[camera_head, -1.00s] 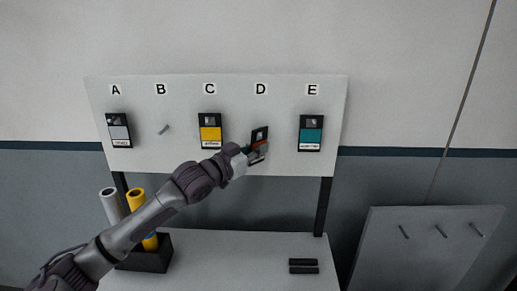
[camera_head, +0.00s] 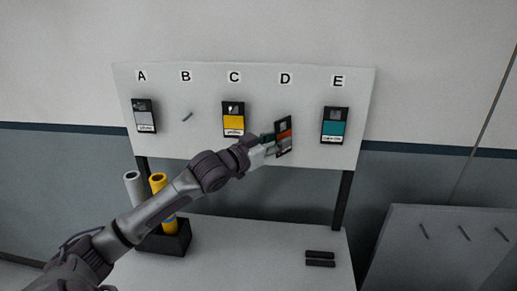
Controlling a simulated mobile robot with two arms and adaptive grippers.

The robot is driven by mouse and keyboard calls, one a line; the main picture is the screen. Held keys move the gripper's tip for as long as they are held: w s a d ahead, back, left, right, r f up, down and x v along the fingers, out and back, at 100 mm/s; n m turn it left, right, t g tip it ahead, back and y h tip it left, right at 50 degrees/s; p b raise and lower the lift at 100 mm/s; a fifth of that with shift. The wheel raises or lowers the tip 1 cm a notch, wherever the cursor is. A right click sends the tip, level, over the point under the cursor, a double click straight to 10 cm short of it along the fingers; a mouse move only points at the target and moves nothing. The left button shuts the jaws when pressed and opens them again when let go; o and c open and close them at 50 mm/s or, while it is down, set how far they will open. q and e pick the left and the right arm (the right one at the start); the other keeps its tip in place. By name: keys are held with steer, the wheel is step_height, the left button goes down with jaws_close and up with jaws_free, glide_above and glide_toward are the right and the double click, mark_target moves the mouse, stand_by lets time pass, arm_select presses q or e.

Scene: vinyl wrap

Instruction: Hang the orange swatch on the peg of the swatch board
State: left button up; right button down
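Any peg at D is hidden, so I cannot tell whether the swatch is on one. A bare peg (camera_head: 187,117) shows under B. My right gripper is not in view.
Grey (camera_head: 144,115), yellow (camera_head: 233,118) and teal (camera_head: 335,125) swatches hang under A, C and E. Below, a table (camera_head: 250,250) carries a black box (camera_head: 168,241) of rolls and two dark bars (camera_head: 320,258). A grey panel with pegs (camera_head: 440,255) stands at right.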

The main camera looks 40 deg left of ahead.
arm_select(q)
steer(key=s+a, duration=0.1)
steer(key=s, duration=0.9)
steer(key=shift+s+a, duration=0.35)
